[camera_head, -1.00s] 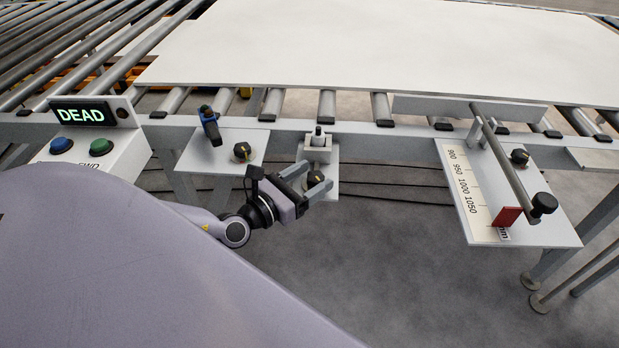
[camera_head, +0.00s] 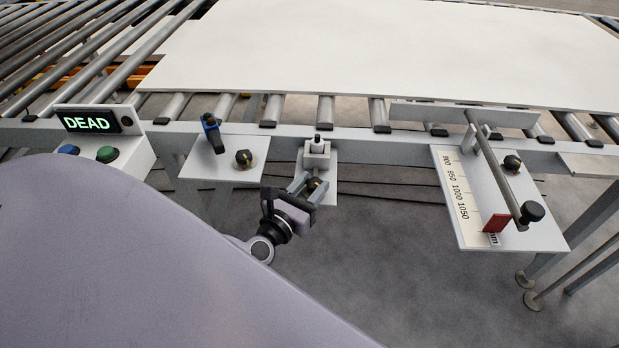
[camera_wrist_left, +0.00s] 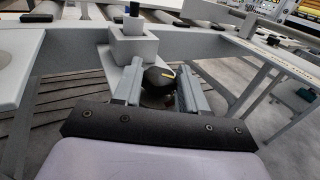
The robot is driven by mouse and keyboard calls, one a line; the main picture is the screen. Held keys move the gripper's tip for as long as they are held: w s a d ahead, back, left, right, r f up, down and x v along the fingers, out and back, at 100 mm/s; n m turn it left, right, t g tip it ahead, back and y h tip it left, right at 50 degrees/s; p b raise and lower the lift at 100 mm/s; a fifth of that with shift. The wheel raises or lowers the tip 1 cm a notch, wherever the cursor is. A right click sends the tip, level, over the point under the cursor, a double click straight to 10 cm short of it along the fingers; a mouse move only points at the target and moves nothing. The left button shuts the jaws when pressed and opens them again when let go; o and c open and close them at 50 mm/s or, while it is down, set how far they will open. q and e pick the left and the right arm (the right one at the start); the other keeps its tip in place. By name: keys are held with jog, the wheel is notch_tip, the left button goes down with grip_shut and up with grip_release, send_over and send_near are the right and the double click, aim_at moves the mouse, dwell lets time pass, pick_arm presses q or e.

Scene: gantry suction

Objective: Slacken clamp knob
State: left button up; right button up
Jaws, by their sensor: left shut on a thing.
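A black knob (camera_head: 314,185) with a yellow pointer mark sits on a small light grey plate below a grey block (camera_head: 317,153) with a dark-tipped post. My left gripper (camera_head: 311,188) is shut on this knob, one finger on each side. In the left wrist view the knob (camera_wrist_left: 158,77) shows between the two grey fingers (camera_wrist_left: 160,88), its yellow mark pointing to the upper right. The fingers hide part of the knob in the head view. My right gripper is not in view.
A plate on the left carries a blue-and-black handle (camera_head: 212,133) and another knob (camera_head: 244,158). A scale plate (camera_head: 463,220) on the right has a rod, red marker (camera_head: 496,223) and two black knobs. A display (camera_head: 88,122) reads DEAD. A white board (camera_head: 380,55) lies on rollers.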

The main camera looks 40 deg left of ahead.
pick_arm(q)
jog(key=n+y+p, duration=0.1)
jog(key=n+y, duration=0.1)
jog(key=y, duration=0.1)
jog(key=shift+d+g, duration=0.2)
jog(key=shift+g, duration=0.1)
jog(key=shift+d+n+g+y+p, duration=0.1)
jog(key=shift+n+g+y+p, duration=0.25)
jog(key=shift+n+y, duration=0.8)
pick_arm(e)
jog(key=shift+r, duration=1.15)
pick_arm(q)
jog(key=shift+w+y, duration=0.1)
jog(key=shift+y, duration=0.45)
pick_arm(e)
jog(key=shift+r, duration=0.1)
pick_arm(q)
jog(key=o, duration=1.1)
jog(key=shift+c, duration=0.2)
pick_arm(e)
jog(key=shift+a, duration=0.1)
pick_arm(q)
jog(key=v, duration=0.7)
jog(key=shift+r, duration=0.1)
